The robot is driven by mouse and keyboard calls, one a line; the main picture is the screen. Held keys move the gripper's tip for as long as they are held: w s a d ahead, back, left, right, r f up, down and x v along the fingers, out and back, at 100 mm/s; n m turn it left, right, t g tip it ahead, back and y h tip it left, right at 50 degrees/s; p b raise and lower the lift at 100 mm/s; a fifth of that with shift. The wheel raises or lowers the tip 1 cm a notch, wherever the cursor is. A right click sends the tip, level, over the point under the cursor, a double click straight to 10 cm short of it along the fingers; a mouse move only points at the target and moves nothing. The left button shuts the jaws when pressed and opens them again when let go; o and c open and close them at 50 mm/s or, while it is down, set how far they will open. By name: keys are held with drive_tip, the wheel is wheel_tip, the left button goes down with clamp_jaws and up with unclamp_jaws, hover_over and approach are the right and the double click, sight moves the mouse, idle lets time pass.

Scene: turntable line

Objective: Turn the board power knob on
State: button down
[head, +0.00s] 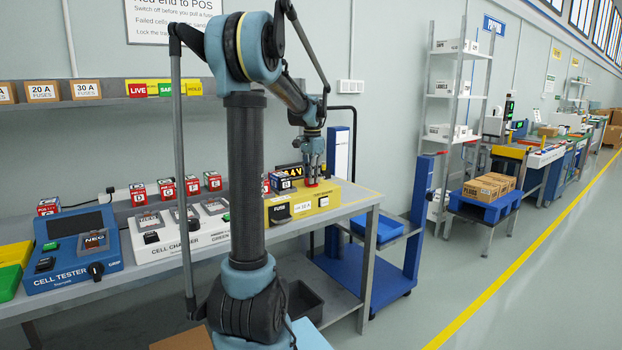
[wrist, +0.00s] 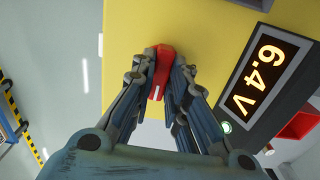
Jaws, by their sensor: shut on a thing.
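The red knob (wrist: 162,66) sits on the yellow board (wrist: 205,25) in the wrist view, with a white mark on its near end. My gripper (wrist: 160,78) is shut on the red knob, one finger on each side. In the head view my gripper (head: 313,176) points down onto the right part of the yellow board (head: 345,194), and only a little red of the knob shows below it. A display (wrist: 264,76) beside the knob is lit and reads 6.4 V. A small pale green lamp (wrist: 227,127) shows near its corner.
The cell charger (head: 180,238) and blue cell tester (head: 70,262) stand left on the same bench. Red cells (head: 192,184) stand behind them. A blue cart (head: 385,265) is right of the bench. A yellow floor line (head: 500,270) runs along the open aisle.

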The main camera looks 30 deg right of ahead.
drive_tip(key=shift+w+a, duration=0.1)
drive_tip(key=shift+a, duration=0.05)
drive_tip(key=c, duration=1.6)
unclamp_jaws()
drive_tip(key=shift+r, duration=0.2)
wheel_tip(320, 180, up, 12)
drive_tip(key=shift+f, duration=0.25)
